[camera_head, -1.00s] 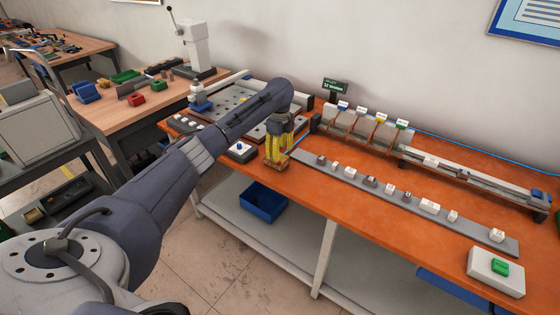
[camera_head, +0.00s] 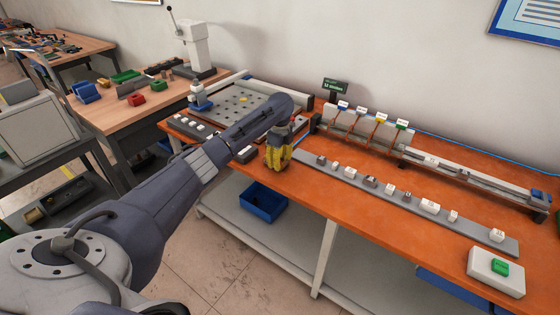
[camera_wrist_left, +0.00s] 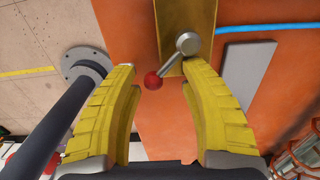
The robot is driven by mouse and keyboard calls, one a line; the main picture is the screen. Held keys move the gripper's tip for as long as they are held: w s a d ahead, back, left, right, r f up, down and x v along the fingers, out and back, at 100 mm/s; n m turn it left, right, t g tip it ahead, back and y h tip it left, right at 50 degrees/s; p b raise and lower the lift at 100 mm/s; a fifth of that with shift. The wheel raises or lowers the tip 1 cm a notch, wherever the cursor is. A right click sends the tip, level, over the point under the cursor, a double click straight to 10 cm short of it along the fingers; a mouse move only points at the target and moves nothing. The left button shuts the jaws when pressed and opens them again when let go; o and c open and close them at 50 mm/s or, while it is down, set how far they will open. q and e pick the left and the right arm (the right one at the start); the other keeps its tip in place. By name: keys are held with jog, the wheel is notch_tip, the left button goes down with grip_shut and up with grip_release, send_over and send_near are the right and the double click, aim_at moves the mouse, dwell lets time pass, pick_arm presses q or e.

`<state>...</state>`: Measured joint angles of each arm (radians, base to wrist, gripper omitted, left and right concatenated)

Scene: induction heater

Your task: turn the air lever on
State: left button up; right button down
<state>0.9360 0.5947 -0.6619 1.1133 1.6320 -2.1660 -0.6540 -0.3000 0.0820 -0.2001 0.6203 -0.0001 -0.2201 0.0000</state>
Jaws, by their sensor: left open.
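The air lever shows in the left wrist view as a metal arm with a red ball knob (camera_wrist_left: 153,80) and a round grey pivot (camera_wrist_left: 187,43). The pivot sits on a brass-coloured block (camera_wrist_left: 188,14). The lever arm slants from the pivot down and left to the knob. My left gripper (camera_wrist_left: 158,76) is open, its yellow fingers on either side of the knob with gaps visible. In the head view my left gripper (camera_head: 278,164) is over the orange bench near its front edge, and I cannot make out the lever there. My right gripper is not in view.
On the orange bench (camera_head: 375,208), a grey strip (camera_head: 408,203) with several small blocks lies right of the gripper. A rack with coloured tags (camera_head: 372,120) stands behind it. A white box with a green button (camera_head: 496,270) is at the right. A blue bin (camera_head: 263,203) sits below.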

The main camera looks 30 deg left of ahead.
pick_arm(q)
grip_shut()
jog(key=shift+w+f+n, duration=0.1)
jog(key=shift+n, duration=0.2)
jog(key=n, duration=0.1)
jog(key=w+n, duration=0.1)
jog(key=n, duration=0.2)
jog(key=shift+w+d, duration=0.3)
jog(key=shift+d, duration=0.1)
jog(key=shift+w+d+f+n, duration=0.1)
jog(key=shift+w+n, duration=0.3)
jog(key=shift+n, duration=0.7)
jog(key=shift+w+f+n, duration=0.1)
jog(key=shift+w+n, duration=0.3)
jog(key=shift+n, duration=0.7)
